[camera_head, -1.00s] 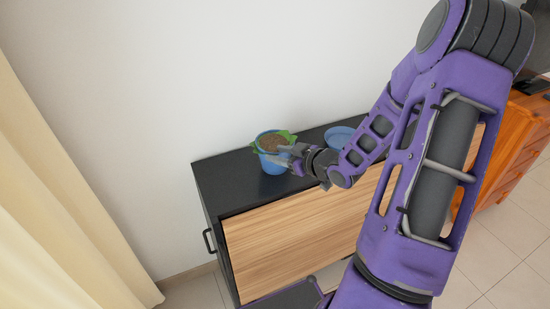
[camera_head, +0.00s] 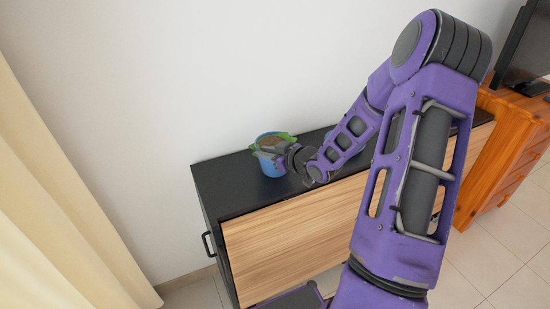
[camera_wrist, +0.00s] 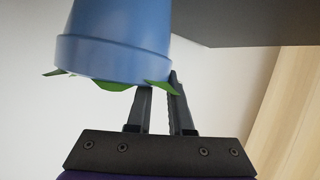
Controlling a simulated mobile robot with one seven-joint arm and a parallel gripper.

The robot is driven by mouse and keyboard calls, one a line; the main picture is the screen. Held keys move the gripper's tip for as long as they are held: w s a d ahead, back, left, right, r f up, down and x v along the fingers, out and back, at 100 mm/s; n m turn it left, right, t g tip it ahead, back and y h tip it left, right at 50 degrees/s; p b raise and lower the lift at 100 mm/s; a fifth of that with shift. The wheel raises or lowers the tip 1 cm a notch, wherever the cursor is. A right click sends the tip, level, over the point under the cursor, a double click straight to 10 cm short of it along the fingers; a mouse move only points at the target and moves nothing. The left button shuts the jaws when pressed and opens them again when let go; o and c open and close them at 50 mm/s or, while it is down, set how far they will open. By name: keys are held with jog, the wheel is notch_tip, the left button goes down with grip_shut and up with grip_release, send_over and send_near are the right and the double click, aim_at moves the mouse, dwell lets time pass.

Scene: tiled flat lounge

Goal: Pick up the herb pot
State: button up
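The herb pot (camera_head: 268,166) is a blue pot with brown soil and green leaves at its rim. It is at the left part of the black cabinet top. In the wrist view the blue pot (camera_wrist: 115,45) appears upside down, its rim and leaves toward my fingers. My gripper (camera_head: 278,153) is at the pot's right side, by the rim. In the wrist view my gripper (camera_wrist: 160,85) has one fingertip hidden behind the rim and leaves, the other beside the pot's right edge. A gap shows between the fingers. Whether they clamp the pot is unclear.
The cabinet top (camera_head: 225,183) is bare left of the pot. A light blue dish (camera_head: 362,145) is mostly hidden behind my arm. A white wall stands behind, a cream curtain (camera_head: 45,200) at left, and an orange wooden cabinet (camera_head: 505,150) at right.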

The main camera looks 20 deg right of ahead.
grip_shut()
jog(key=shift+s+f, duration=0.2)
jog(key=shift+f, duration=0.05)
dwell(0.7)
